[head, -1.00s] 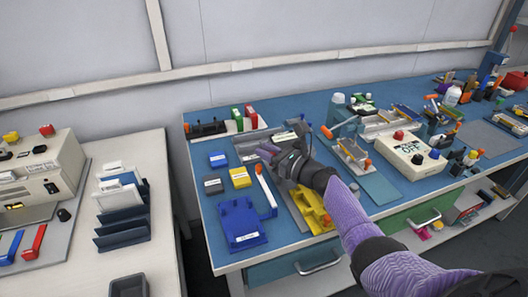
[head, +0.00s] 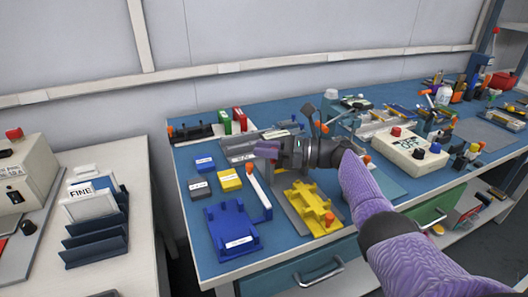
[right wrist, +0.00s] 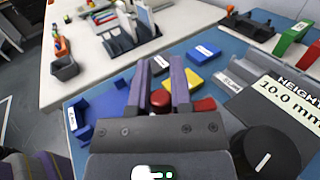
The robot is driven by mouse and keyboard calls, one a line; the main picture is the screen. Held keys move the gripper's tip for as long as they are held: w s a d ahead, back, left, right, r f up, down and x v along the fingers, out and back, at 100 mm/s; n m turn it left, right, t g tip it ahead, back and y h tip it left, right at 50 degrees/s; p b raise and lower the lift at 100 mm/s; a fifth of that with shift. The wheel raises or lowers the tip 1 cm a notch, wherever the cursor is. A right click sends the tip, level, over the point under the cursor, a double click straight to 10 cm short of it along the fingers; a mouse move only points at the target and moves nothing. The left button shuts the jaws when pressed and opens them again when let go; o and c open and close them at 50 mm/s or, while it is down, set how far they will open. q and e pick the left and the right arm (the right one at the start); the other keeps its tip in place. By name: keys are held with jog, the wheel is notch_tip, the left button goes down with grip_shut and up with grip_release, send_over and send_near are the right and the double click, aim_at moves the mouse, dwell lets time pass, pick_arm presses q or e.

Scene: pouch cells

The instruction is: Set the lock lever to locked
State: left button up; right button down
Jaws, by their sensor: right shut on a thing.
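My right gripper (head: 262,150) reaches in from the right, its two purple fingers pointing left beside the height gauge. In the right wrist view the fingers (right wrist: 161,85) stand on either side of a round red knob (right wrist: 160,103) and are shut on it. The knob looks like the handle of the lock lever, but the lever's shaft is hidden behind the gripper body. Its set position cannot be read. The gauge (right wrist: 285,98) shows a "HEIGHT 10.0 mm" label right of the fingers. My left gripper is not in view.
A yellow fixture (head: 310,205) sits in front of the gripper. Small blocks, including a yellow one (head: 229,180), lie left. A control box (head: 412,150) stands right.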

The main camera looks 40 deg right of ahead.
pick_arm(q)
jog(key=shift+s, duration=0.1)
pick_arm(e)
jog(key=shift+f, duration=0.1)
jog(key=c, duration=0.5)
grip_release()
jog(key=shift+d, duration=0.1)
jog(key=shift+c, duration=0.2)
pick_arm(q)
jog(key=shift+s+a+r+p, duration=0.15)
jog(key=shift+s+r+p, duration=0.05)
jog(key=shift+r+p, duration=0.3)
pick_arm(e)
jog(key=v, duration=1)
